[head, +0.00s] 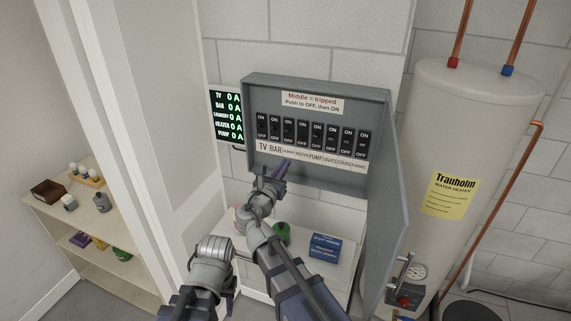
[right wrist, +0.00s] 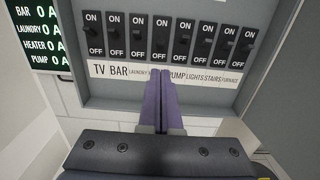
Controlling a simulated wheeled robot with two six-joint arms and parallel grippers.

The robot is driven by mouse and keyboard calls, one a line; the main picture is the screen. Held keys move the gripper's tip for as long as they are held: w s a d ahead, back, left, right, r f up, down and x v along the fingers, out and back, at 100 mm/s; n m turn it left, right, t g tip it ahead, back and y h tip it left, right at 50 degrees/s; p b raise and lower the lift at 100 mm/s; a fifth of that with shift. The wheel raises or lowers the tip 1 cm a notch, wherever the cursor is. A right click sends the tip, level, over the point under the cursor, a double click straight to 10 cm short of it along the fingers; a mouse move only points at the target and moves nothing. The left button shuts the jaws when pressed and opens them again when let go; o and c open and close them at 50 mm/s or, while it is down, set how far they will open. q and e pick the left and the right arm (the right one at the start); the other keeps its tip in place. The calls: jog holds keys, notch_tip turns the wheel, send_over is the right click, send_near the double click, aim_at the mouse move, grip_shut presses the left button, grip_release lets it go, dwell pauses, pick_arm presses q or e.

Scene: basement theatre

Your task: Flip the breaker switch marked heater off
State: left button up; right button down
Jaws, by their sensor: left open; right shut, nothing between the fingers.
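The breaker panel (head: 388,118) is an open grey box on the wall with a row of several black switches, ON above and OFF below. The label strip (head: 262,149) reads TV, BAR, LAUNDRY, HEATER, PUMP and more. The heater switch (head: 303,132) is fourth from the left; it also shows in the right wrist view (right wrist: 161,36). Its lever position is too small to tell. My right gripper (head: 285,164) is shut and empty, its purple fingers (right wrist: 162,85) pointing up at the strip just below the heater switch. Contact is unclear. My left arm shows lower left; its fingers are not visible.
A black display (head: 228,116) left of the panel reads 0 A on every line, heater included. The panel door (head: 392,215) hangs open on the right beside the water heater (head: 470,130). A shelf below holds a blue box (head: 325,246) and a green object (head: 282,232).

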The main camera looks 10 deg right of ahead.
notch_tip(320, 180, down, 8)
jog(key=w+d+t+h+b, duration=0.1)
jog(key=w+t+b, duration=0.1)
jog(key=b, duration=1)
jog(key=shift+d+r+b, duration=0.25)
jog(key=shift+b, duration=0.05)
jog(key=shift+w+r, duration=0.1)
jog(key=shift+w, duration=0.05)
